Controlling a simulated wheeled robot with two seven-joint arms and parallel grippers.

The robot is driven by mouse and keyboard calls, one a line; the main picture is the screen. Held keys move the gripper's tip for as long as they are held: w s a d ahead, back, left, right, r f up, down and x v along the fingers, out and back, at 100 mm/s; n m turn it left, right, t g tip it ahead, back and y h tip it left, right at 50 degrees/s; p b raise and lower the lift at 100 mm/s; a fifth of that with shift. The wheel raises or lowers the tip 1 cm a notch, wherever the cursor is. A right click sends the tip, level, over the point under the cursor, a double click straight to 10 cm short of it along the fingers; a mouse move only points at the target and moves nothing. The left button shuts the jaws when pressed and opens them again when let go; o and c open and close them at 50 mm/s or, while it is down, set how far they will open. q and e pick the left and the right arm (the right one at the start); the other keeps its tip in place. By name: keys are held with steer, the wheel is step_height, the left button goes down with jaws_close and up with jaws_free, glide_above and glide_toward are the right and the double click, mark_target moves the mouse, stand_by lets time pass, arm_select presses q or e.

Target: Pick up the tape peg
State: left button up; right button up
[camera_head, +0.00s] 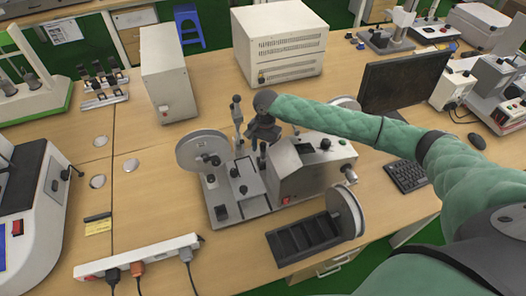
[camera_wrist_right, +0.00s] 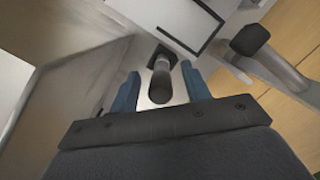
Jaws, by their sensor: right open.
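The tape machine (camera_head: 240,206) stands in the middle of the table in the head view, with reels and several dark pegs. My right gripper (camera_head: 261,143) is over its middle, pointing down. In the right wrist view my right gripper (camera_wrist_right: 160,82) is open, with its two blue fingers on either side of a dark round peg (camera_wrist_right: 161,78), which appears to be the tape peg. The peg stands on a dark square base on the machine. I cannot tell whether the fingers touch it. My left gripper is not in view.
Another black-topped post (camera_wrist_right: 249,40) stands right of the fingers in the wrist view. In the head view, a white reel (camera_head: 201,151) is left of the gripper and a black tray (camera_head: 304,238) lies in front. A power strip (camera_head: 137,256) lies front left.

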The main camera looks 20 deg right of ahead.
steer(key=shift+f, duration=0.15)
jaws_close()
